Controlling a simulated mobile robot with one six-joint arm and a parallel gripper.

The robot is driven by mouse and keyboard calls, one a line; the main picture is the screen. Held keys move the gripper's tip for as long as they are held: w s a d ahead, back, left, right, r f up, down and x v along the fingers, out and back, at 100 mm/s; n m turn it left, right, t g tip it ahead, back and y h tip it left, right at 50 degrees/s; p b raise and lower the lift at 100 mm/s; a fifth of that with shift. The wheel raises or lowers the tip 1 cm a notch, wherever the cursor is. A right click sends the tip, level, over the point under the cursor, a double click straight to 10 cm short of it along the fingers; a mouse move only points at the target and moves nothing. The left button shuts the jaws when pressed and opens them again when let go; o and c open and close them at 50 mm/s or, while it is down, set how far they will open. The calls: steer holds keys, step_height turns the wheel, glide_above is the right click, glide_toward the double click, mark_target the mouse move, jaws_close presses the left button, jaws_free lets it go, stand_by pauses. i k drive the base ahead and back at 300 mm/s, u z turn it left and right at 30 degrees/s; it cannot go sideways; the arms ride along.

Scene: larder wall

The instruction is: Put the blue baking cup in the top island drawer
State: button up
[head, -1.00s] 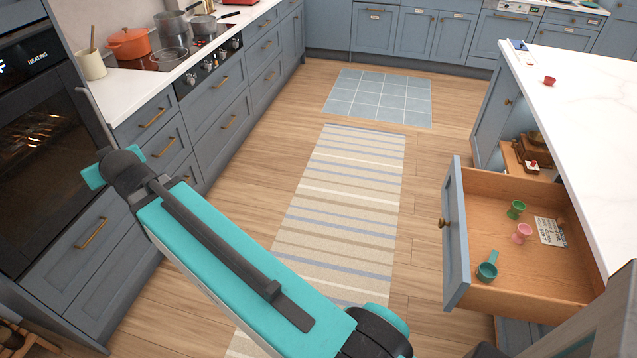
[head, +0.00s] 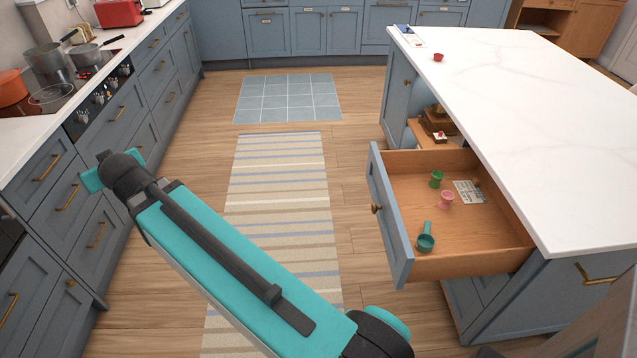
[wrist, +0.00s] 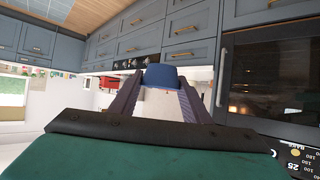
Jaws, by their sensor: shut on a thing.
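In the wrist view, my gripper (wrist: 160,93) is shut on the blue baking cup (wrist: 162,77), which sits between the two fingertips. The fingers hide part of the cup. The head view shows my arm, but the gripper and the blue cup cannot be made out there. The top island drawer (head: 455,263) stands pulled open at the right of the head view. It holds a green cup (head: 436,179), a pink cup (head: 446,200), a teal scoop-like cup with a handle (head: 425,241) and a printed card (head: 468,192).
The white island top (head: 540,120) overhangs the drawer's right side, with a small red cup (head: 438,57) near its far end. An open shelf (head: 455,128) lies behind the drawer. The striped rug (head: 280,180) and wooden floor left of the drawer are clear. The stove counter is at left.

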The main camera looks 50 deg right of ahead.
mark_target(413, 202)
steer(key=z, duration=0.8)
steer(key=k, duration=1)
steer(key=u, duration=0.05)
steer(key=i, duration=0.75)
